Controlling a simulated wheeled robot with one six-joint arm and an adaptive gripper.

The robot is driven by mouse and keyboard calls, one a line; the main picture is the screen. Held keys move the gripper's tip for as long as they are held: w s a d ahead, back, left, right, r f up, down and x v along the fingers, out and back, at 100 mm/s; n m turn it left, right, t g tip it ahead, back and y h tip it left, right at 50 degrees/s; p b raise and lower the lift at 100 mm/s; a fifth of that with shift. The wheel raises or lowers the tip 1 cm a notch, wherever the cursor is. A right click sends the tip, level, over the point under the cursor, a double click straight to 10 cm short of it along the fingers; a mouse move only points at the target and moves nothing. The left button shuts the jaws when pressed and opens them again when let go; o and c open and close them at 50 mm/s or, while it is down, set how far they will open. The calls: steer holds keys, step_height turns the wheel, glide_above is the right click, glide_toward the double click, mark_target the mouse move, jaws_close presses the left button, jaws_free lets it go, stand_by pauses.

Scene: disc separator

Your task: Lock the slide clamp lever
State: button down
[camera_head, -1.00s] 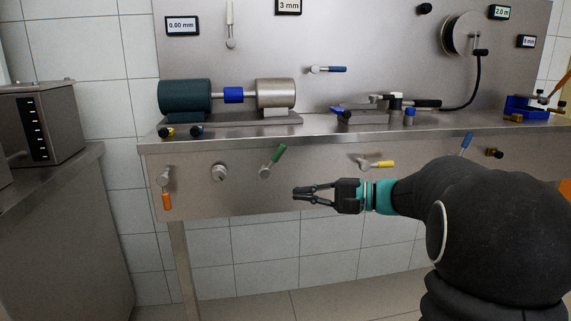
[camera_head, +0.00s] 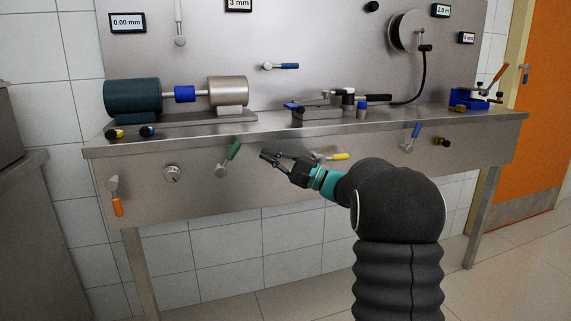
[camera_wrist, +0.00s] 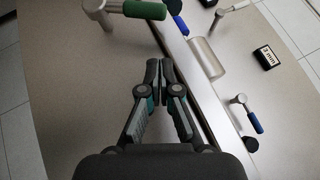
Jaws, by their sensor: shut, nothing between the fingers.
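Several levers show in the head view, and no label tells which is the slide clamp lever. A green-handled lever (camera_head: 233,151) on the bench's front panel slants up to the right; it also shows at the top of the wrist view (camera_wrist: 146,9). My gripper (camera_head: 267,157) is just right of it, apart from it in the picture. Its fingertips (camera_wrist: 159,70) are together and empty. A yellow-handled lever (camera_head: 340,156) lies sideways behind my gripper, its pivot partly hidden. An orange-handled lever (camera_head: 117,206) hangs down at left. A blue-handled lever (camera_head: 416,131) points up at right.
The steel bench (camera_head: 200,132) carries a dark and steel cylinder unit (camera_head: 132,96), a clamp device (camera_head: 347,101) and a blue fixture (camera_head: 468,97). A sideways blue lever (camera_head: 288,66) is on the back panel. A round knob (camera_head: 173,174) sits left of the green lever.

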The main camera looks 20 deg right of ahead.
mark_target(240, 144)
steer(key=shift+a+r, duration=0.35)
steer(key=shift+a, duration=0.45)
steer(key=shift+a+r, duration=0.3)
steer(key=shift+a, duration=0.45)
steer(key=shift+a+r, duration=0.35)
steer(key=shift+a, duration=0.45)
steer(key=shift+a+r+n+g, duration=0.25)
steer(key=shift+r+n+g, duration=0.15)
steer(key=shift+r+n, duration=0.1)
steer(key=shift+a+r+n+g+h, duration=0.6)
steer(key=shift+a+n+h, duration=0.1)
steer(key=shift+h, duration=0.1)
steer(key=shift+d, duration=0.15)
steer(key=d, duration=0.3)
steer(key=d+f, duration=0.1)
steer(key=shift+w+d, duration=0.25)
steer(key=shift+d, duration=0.15)
steer(key=v, duration=0.9)
